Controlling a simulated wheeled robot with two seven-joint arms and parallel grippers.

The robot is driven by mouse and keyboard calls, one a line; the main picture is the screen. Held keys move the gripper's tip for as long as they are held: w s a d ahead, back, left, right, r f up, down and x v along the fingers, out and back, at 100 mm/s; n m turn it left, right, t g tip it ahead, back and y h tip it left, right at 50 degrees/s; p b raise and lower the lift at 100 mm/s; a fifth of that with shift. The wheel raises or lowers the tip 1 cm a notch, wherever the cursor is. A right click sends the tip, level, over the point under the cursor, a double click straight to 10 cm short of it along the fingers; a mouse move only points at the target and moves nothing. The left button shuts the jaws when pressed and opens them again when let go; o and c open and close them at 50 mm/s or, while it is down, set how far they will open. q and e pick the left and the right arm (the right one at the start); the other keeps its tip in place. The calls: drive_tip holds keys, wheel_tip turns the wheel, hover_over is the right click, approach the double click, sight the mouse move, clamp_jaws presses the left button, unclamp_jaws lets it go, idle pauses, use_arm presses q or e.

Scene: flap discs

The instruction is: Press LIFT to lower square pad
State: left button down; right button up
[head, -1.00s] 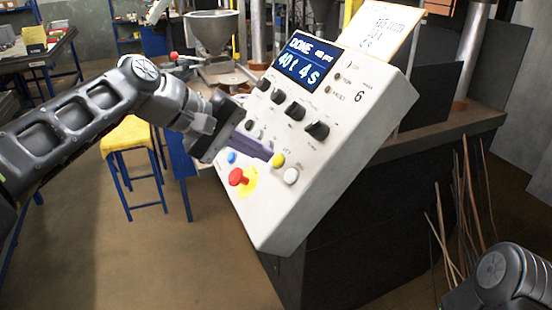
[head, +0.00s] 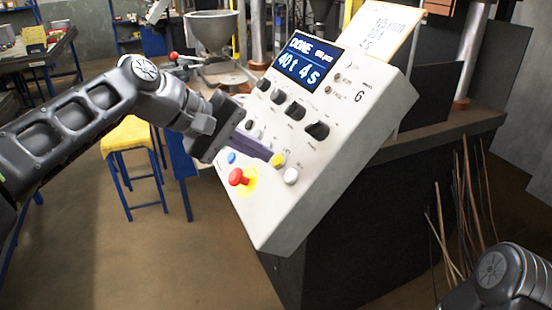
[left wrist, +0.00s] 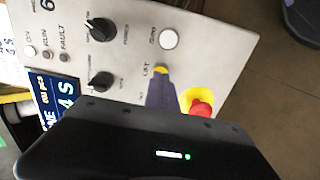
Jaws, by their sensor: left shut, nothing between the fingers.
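The white control panel (head: 335,180) leans in the middle of the head view. Its yellow button (head: 278,160) sits by the red mushroom button; the left wrist view shows this yellow button (left wrist: 161,70) beside a LIFT label. My left gripper (head: 268,154) is shut and empty, its purple-grey fingers pointing at the yellow button. In the left wrist view the fingertips (left wrist: 160,80) overlap the button's edge; I cannot tell whether they touch it. The screen (head: 303,67) reads DONE, 40 t, 4 s. I cannot make out the square pad. My right gripper is out of view.
The red mushroom button (head: 240,177) on its yellow plate, a blue button (head: 231,157) and a white button (head: 291,176) lie close to the fingers. Black knobs (head: 317,130) stand above. A yellow stool (head: 132,135) stands at left; thin rods (head: 465,210) lean at right.

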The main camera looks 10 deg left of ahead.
use_arm(q)
drive_tip(key=shift+x, duration=1.05)
idle(1.0)
drive_tip(key=shift+a+r, duration=0.1)
drive_tip(key=p+v, duration=0.2)
drive_tip(key=v, duration=0.6)
drive_tip(key=shift+p, duration=0.35)
